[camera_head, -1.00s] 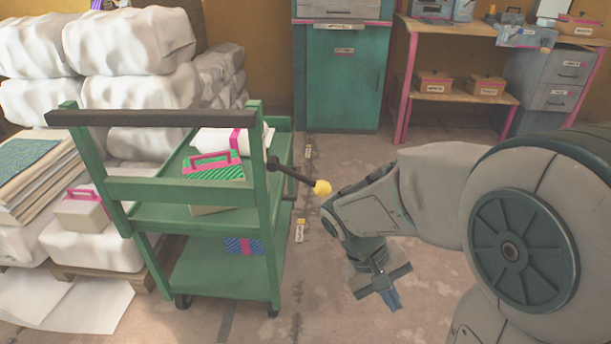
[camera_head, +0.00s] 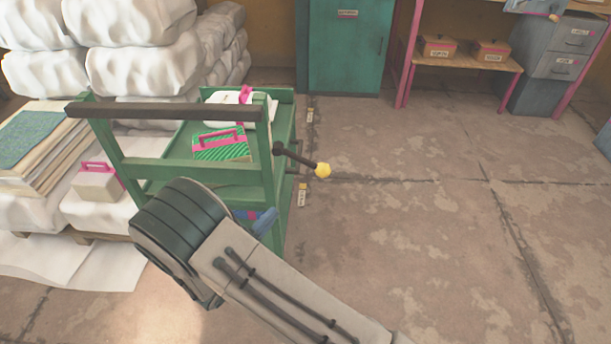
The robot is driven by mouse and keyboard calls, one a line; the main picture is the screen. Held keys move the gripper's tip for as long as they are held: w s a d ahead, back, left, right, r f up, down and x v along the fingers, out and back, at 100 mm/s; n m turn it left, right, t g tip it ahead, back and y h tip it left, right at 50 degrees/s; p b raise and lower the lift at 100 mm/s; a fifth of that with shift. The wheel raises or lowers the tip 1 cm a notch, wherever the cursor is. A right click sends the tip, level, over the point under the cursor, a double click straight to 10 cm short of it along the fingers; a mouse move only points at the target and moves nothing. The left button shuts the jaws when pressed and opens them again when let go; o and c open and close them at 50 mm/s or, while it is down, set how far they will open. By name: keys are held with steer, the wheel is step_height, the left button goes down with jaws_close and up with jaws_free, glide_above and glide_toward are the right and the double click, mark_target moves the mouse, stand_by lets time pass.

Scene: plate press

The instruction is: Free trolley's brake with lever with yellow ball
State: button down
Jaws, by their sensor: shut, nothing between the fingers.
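The green trolley (camera_head: 189,170) stands left of centre, with a dark push handle along its near top. The dark brake lever (camera_head: 300,158) sticks out from its right side and slopes slightly down to the yellow ball (camera_head: 323,170) at its free end. My arm crosses the front of the trolley and hides much of its lower part. The blue fingertips of my gripper (camera_head: 265,222) show just past my arm, below and left of the yellow ball, apart from ball and lever. The gripper is shut and empty; most of it is hidden behind my arm.
A green striped box (camera_head: 221,150) and a white bundle lie on the trolley's top. White sacks (camera_head: 140,70) and a paper stack (camera_head: 40,150) stand left. A green cabinet (camera_head: 345,50) and a shelf with small boxes stand behind. The floor (camera_head: 450,220) to the right is clear.

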mark_target(305, 160)
steer(key=shift+a, duration=0.25)
steer(key=s+d+r+b+x, duration=0.1)
steer(key=x, duration=1.1)
steer(key=shift+d+r, duration=0.15)
steer(key=shift+d, duration=0.5)
steer(key=shift+d, duration=0.15)
